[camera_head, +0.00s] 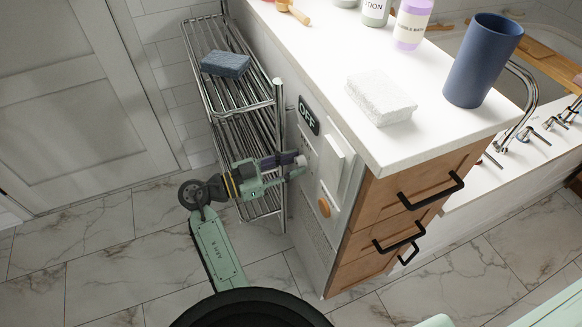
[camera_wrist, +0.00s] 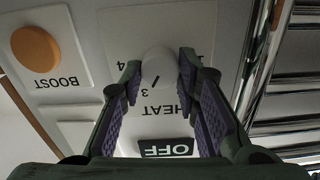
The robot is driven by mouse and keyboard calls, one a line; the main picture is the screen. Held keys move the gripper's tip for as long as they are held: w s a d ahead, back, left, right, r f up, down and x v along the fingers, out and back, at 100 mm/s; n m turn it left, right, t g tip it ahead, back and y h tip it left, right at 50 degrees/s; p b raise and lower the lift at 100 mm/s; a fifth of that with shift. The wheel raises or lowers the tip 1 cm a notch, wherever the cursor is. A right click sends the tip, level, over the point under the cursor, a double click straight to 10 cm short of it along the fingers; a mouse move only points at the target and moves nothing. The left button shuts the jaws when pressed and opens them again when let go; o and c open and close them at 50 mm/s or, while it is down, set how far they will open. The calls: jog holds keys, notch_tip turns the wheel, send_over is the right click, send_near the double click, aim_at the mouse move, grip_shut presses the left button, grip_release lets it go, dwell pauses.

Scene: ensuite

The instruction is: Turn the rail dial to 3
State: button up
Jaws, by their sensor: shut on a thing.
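The rail dial (camera_wrist: 158,62) is a round white knob on a pale wall plate, seen upside down in the wrist view. My gripper (camera_wrist: 160,72) is shut on it, with one finger at each side. A short dark mark on the dial slants down toward the printed 3 (camera_wrist: 145,92). A printed 4 (camera_wrist: 120,65) is at upper left; other numbers are partly hidden by the fingers. HEAT is printed below, above a dark display (camera_wrist: 168,148) reading OFF. In the head view my gripper (camera_head: 295,169) reaches the panel on the cabinet's side, and the dial is mostly hidden.
An orange BOOST button (camera_wrist: 36,49) sits beside the dial plate; it also shows in the head view (camera_head: 324,207). A chrome rail rack (camera_head: 243,107) with a folded blue cloth (camera_head: 225,64) stands close to my arm. The white counter (camera_head: 335,50) overhangs the drawers.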

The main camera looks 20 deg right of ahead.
jog(key=o, duration=1.2)
jog(key=shift+c, duration=0.2)
jog(key=a, duration=1.2)
jog(key=shift+s, duration=0.2)
